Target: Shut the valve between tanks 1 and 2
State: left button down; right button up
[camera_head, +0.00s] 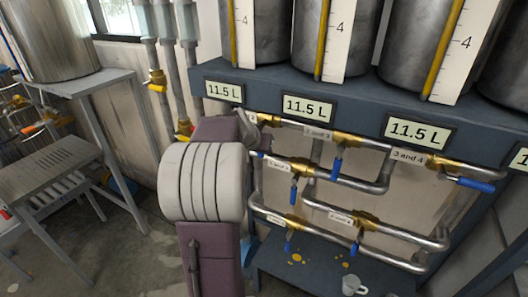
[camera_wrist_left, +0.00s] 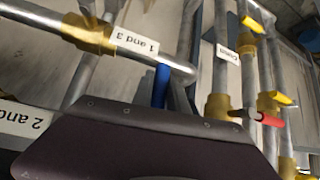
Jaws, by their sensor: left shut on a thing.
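The label of the valve between tanks 1 and 2 (camera_head: 252,118) is partly hidden behind my left gripper (camera_head: 248,133). The gripper is shut on that valve's blue lever; the fingers and grip are largely hidden. A blue end (camera_head: 260,154) shows below it, pointing down across the pipe. In the left wrist view, turned upside down, the blue lever (camera_wrist_left: 161,86) sticks out past the dark gripper body (camera_wrist_left: 150,145), which hides the valve itself. My right gripper is not in view.
The "2 and 3" lever (camera_head: 337,165) and "1 and 3" lever (camera_head: 293,190) hang close by. The "3 and 4" lever (camera_head: 475,185) lies along its pipe. Pipes crowd the blue-grey frame (camera_head: 365,98). A cup (camera_head: 352,285) stands below. A metal table (camera_head: 95,85) is at left.

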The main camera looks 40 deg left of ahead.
pick_arm(q)
jog(key=shift+a, duration=0.2)
dwell(0.3)
jog(key=c, duration=1.3)
grip_release()
jog(key=shift+f, duration=0.1)
jog(key=v, duration=0.9)
jog(key=shift+d, duration=0.1)
